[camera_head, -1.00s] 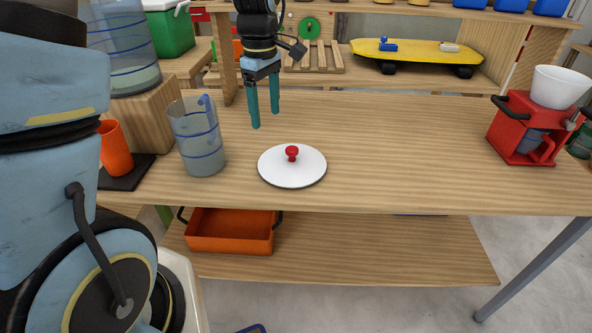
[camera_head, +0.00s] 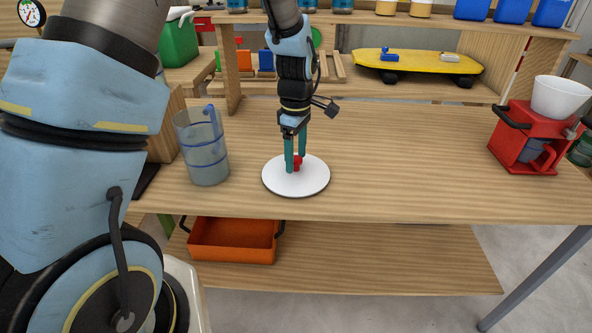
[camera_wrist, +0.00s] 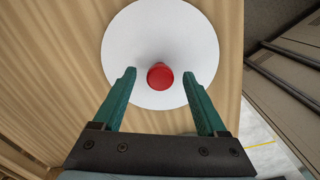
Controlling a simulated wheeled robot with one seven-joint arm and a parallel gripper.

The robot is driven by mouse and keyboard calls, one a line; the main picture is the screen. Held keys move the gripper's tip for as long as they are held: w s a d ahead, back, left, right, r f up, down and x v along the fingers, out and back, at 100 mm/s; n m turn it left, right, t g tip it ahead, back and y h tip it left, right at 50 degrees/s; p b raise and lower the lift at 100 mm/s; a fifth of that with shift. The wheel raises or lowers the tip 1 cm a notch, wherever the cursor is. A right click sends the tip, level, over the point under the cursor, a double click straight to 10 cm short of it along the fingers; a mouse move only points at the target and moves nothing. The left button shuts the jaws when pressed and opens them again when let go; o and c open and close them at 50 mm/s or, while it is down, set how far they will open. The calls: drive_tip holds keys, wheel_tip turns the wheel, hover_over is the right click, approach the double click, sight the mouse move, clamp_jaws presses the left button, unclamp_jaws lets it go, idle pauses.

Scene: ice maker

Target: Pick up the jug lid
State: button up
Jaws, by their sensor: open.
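The jug lid (camera_head: 313,184) is a white disc with a red knob (camera_head: 297,161), lying flat on the wooden table. It also shows in the wrist view (camera_wrist: 145,40), with its red knob (camera_wrist: 160,76) just beyond and between the fingertips. My gripper (camera_head: 295,163) is open, its green fingers pointing down over the lid at the knob. In the wrist view my gripper (camera_wrist: 158,76) has one finger on each side of the knob, with gaps. The clear jug (camera_head: 206,155) with blue bands stands upright to the left of the lid.
A red machine with a white bowl (camera_head: 560,97) stands at the table's right end. A yellow skateboard (camera_head: 420,61) rests on the shelf behind. An orange tray (camera_head: 232,240) sits on the lower shelf. The tabletop right of the lid is clear.

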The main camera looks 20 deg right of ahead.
drive_tip(key=shift+f, duration=0.75)
drive_tip(key=shift+c, duration=0.3)
clamp_jaws()
